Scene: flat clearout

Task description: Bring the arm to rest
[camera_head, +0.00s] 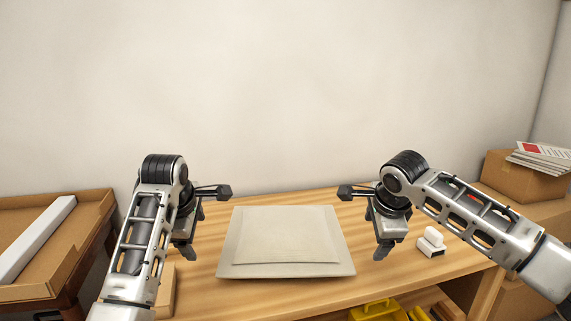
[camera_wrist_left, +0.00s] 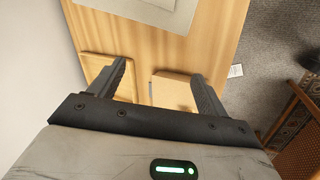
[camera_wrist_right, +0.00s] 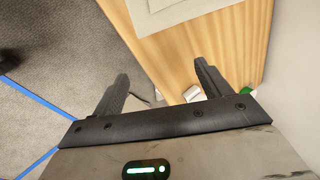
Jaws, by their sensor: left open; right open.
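My left gripper (camera_head: 192,235) hangs over the left part of the wooden table (camera_head: 205,285), jaws apart and empty. In the left wrist view its two fingers (camera_wrist_left: 158,72) are spread, with light brown flat boxes below them. My right gripper (camera_head: 376,235) hangs over the right part of the table, jaws apart and empty. In the right wrist view its fingers (camera_wrist_right: 161,70) are also spread, above the table's edge and the floor. Both arms are bent, roughly mirrored, one on each side of a pale flat square piece (camera_head: 285,272) lying on the table.
A small white block with a handle (camera_head: 432,243) stands right of my right gripper. A cardboard tray (camera_head: 88,240) holding a long white box (camera_head: 38,235) is at the left. A carton with papers (camera_head: 520,178) is at the right. Yellow items (camera_head: 378,311) sit below the table's front edge.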

